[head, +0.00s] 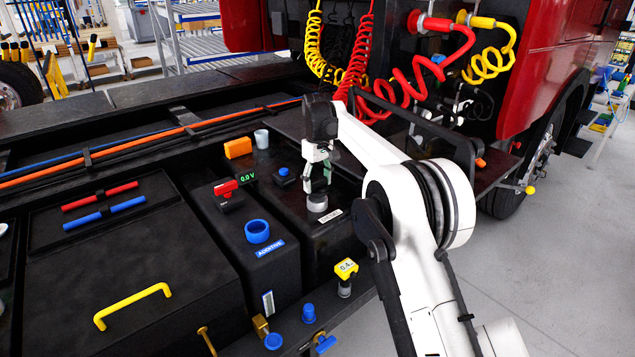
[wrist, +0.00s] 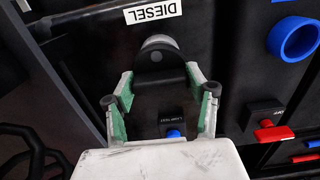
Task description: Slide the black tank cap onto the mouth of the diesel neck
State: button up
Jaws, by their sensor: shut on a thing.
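The black tank cap (wrist: 160,69) is between the green-padded fingertips of my gripper (wrist: 159,80) in the wrist view. My gripper (head: 317,185) points down over the light grey diesel neck (head: 317,204) in the head view. The neck (wrist: 158,42) shows just beyond the cap in the wrist view, partly hidden by it. The cap is hard to make out against the dark tank in the head view. I cannot tell whether the cap touches the neck. A white DIESEL label (wrist: 154,12) lies beside the neck.
The blue additive neck (head: 257,231) stands to the left, with a red-handled part (head: 225,188) behind it. A small blue knob (head: 283,172) and a grey cup (head: 261,138) are near my gripper. A yellow gauge (head: 346,269) is in front. Coiled hoses (head: 370,75) hang behind.

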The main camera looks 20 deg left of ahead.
jog(key=shift+f+b, duration=0.8)
jog(key=shift+f, duration=0.6)
jog(key=o, duration=1.4)
jog(key=shift+c, duration=0.2)
jog(key=shift+r, duration=0.1)
notch_tip(320, 180, up, 12)
jog(key=shift+f, duration=0.1)
